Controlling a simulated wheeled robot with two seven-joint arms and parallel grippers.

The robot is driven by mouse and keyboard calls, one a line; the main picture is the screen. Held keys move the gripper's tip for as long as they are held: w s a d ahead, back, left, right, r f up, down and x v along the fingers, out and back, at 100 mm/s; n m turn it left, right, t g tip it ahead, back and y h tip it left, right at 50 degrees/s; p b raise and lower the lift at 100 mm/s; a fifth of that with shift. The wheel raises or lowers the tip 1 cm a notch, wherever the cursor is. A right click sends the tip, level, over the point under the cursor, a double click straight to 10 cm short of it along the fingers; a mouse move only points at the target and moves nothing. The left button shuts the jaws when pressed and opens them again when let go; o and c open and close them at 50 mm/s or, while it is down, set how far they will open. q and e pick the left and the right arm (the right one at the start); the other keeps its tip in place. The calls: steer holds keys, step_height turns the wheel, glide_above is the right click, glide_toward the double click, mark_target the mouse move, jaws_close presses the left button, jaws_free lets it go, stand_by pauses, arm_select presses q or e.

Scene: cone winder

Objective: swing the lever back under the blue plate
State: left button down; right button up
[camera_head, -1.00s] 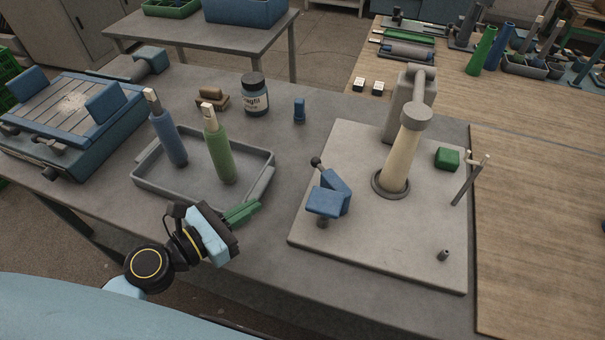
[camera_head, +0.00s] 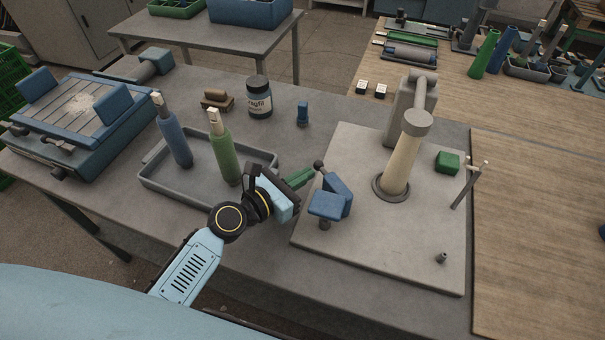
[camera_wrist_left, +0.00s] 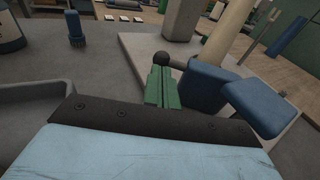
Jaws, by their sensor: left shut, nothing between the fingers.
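The lever's dark round knob (camera_head: 319,166) sticks out to the upper left of the blue block on the grey machine plate; it also shows in the left wrist view (camera_wrist_left: 162,58). The flat blue plate (camera_head: 327,205) is on the near side of that block and shows at the right in the left wrist view (camera_wrist_left: 256,108). My left gripper (camera_head: 306,177) has green fingers, shut and empty, with their tips just left of the knob. In the wrist view the fingertips reach close to the knob; I cannot tell whether they touch. My right gripper is not in view.
A grey tray (camera_head: 165,192) with a blue and a green bobbin stands left of my arm. A cream cone (camera_head: 399,165) stands on the machine plate (camera_head: 400,251), with a green block (camera_head: 447,162) beside it. The plate's near part is mostly clear.

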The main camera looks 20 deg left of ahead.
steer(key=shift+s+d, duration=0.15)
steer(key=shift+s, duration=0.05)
